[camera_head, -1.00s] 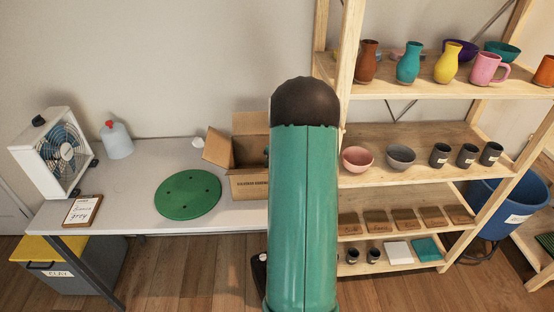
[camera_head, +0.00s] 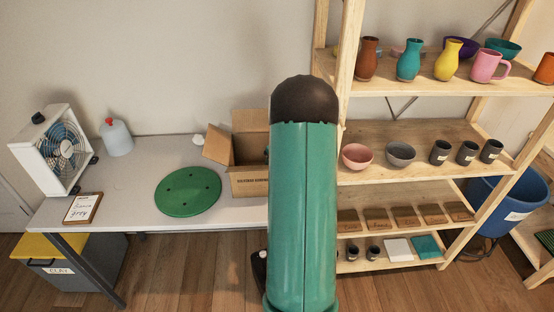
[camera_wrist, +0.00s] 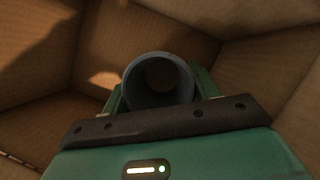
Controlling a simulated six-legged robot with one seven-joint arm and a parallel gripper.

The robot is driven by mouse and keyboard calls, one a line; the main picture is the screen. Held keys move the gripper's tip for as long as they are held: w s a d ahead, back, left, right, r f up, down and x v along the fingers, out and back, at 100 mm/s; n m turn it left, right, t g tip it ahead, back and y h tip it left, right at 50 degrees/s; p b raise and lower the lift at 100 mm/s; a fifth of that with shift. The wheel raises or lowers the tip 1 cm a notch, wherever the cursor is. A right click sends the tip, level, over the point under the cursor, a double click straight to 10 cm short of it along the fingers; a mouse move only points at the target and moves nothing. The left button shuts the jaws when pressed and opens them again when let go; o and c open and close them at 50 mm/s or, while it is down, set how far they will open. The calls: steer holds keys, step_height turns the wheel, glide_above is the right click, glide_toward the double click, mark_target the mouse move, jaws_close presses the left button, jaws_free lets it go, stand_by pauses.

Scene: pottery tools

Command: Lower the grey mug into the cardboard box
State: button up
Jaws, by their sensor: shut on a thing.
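The cardboard box (camera_head: 249,183) stands open on the table, its right part hidden behind my green arm in the head view. In the wrist view its brown inner walls (camera_wrist: 150,35) surround my gripper (camera_wrist: 158,95). My gripper is shut on the grey mug (camera_wrist: 158,60), which shows as a dark round rim with its mouth facing the camera. The mug is inside the box's walls. I cannot tell whether its base touches the box floor. My gripper and the mug are hidden in the head view.
A green round disc (camera_head: 188,192) lies left of the box on the grey table (camera_head: 130,180). A fan (camera_head: 58,150), a clipboard (camera_head: 83,208) and a jug (camera_head: 117,138) are further left. A wooden shelf (camera_head: 400,175) with pottery stands close on the right.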

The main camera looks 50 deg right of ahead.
steer(key=o, duration=1.2)
steer(key=v, duration=1.4)
